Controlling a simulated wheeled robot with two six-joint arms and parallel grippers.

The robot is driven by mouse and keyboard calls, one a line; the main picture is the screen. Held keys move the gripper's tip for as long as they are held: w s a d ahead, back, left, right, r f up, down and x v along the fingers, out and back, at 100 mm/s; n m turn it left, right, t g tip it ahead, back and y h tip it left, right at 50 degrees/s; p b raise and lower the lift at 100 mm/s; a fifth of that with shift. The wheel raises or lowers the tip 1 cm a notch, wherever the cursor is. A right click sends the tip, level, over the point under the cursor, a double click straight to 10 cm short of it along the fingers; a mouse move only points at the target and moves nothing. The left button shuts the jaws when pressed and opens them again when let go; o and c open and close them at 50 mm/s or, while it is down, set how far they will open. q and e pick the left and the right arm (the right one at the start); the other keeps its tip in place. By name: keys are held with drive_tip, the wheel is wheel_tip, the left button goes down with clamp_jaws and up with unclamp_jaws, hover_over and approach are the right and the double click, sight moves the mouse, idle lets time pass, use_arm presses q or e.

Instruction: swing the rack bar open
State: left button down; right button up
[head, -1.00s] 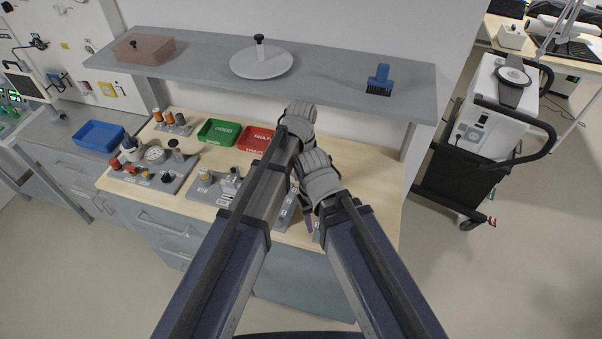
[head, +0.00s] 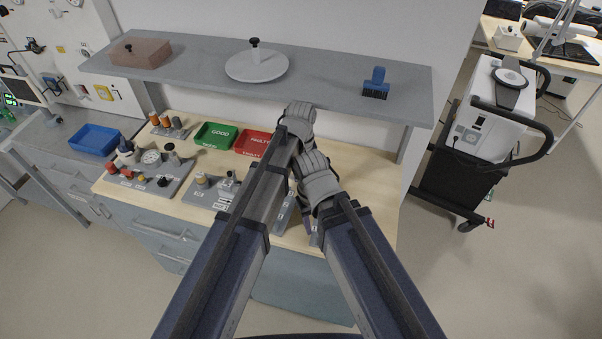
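I cannot make out a rack bar in the head view. My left gripper (head: 299,115) is at the end of the arm from the left, over the back part of the wooden bench top. My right gripper (head: 318,177) is close beside it, lower in the picture. Both point away from me, and their fingertips are hidden, so I cannot tell whether they are open or shut. I see nothing held in either. My arms cover part of the bench.
The bench top (head: 361,190) has a green tray (head: 214,135), a red tray (head: 252,142) and boards with fittings. A grey shelf (head: 330,80) above carries a brown box, a round lid and a blue brush.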

use_arm(q)
drive_tip(key=c, duration=0.8)
unclamp_jaws()
drive_tip(key=shift+o, duration=0.2)
wheel_tip(320, 180, up, 8)
drive_tip(key=p, duration=0.8)
drive_tip(key=shift+f, duration=0.1)
